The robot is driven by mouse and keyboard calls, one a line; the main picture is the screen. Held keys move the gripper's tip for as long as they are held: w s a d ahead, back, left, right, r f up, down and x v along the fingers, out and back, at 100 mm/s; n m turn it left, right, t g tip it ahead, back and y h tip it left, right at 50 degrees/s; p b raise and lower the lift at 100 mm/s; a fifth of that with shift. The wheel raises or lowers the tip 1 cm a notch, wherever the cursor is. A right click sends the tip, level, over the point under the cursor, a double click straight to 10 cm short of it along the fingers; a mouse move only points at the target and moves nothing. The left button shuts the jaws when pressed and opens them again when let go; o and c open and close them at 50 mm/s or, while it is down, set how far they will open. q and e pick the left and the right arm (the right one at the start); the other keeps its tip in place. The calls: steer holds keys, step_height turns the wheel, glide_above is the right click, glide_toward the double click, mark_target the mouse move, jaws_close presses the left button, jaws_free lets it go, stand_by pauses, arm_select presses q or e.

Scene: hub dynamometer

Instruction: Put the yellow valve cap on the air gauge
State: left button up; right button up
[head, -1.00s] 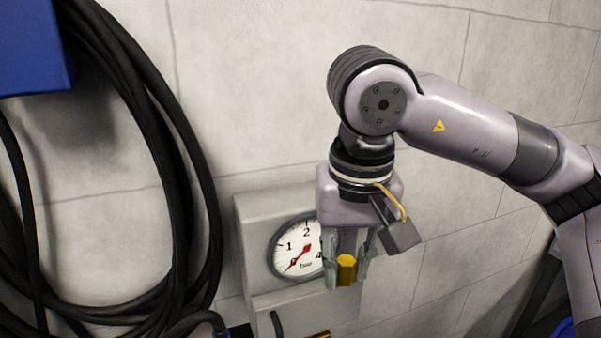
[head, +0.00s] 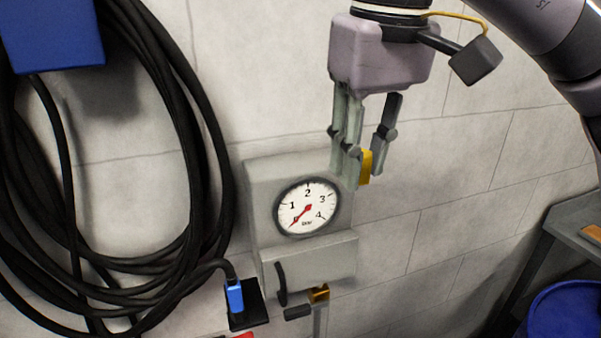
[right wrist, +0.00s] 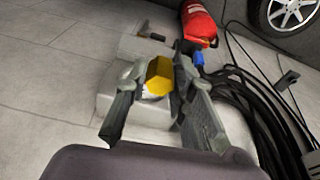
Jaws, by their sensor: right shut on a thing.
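The yellow valve cap (head: 366,167) is between the fingers of my right gripper (head: 362,170), which is shut on it. In the head view it is partly hidden by the nearer fingers. It also shows in the right wrist view (right wrist: 158,77), held between the two fingertips. The air gauge (head: 307,207) is a grey wall-mounted box with a round white dial, its red needle near 0. The gripper hangs just above and right of the dial, with the cap apart from the gauge. A small yellow fitting (head: 319,294) sits under the gauge's lower box. My left gripper is out of view.
Thick black hose coils (head: 190,130) hang on the wall left of the gauge, below a blue box (head: 52,35). A blue connector (head: 235,296) sits on a black bracket lower left. A shelf and blue drum (head: 568,312) stand at lower right. The wall right of the gauge is clear.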

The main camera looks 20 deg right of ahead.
steer(key=w, duration=0.2)
steer(key=p, duration=0.7)
glide_toward(299, 160)
steer(key=shift+w+f, duration=0.35)
steer(key=shift+f, duration=0.25)
steer(key=shift+f+p, duration=0.5)
steer(key=shift+f, duration=0.5)
step_height(299, 160, down, 2)
steer(key=shift+f+p, duration=0.15)
steer(key=shift+p, duration=0.6)
steer(key=shift+w+f, duration=0.1)
steer(key=shift+f, duration=0.1)
steer(key=shift+w+f, duration=0.1)
steer(key=shift+f, duration=0.05)
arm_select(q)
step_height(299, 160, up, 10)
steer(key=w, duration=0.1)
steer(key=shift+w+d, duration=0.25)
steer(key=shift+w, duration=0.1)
arm_select(e)
steer(key=shift+f, duration=0.1)
